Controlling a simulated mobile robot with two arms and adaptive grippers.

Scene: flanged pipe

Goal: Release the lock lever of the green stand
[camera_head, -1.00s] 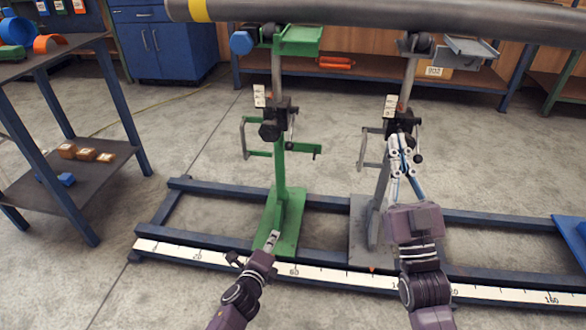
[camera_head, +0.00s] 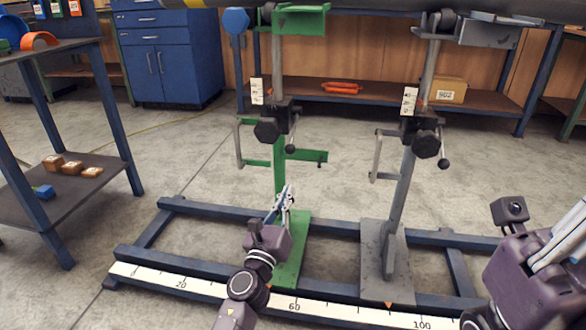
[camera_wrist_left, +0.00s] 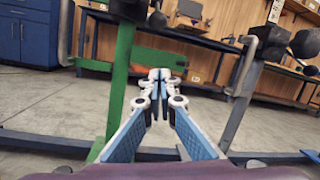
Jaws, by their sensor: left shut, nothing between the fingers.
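The green stand (camera_head: 280,165) stands upright on the blue floor frame, with a black clamp block and knob (camera_head: 268,129) on its post. A thin lock lever with a dark ball end (camera_head: 291,147) hangs down at the right of that block. My left gripper (camera_head: 287,192) is shut and empty, in front of the green post and below the lever, apart from it. In the left wrist view its fingertips (camera_wrist_left: 160,75) meet just right of the green post (camera_wrist_left: 121,85). My right gripper is at the lower right, its fingers cut off by the picture's edge.
A grey stand (camera_head: 402,200) with a similar clamp and lever stands to the right. A dark pipe (camera_head: 390,4) lies across the stand tops. The blue frame and white ruler (camera_head: 330,311) run along the floor. A shelf table (camera_head: 25,185) is at left.

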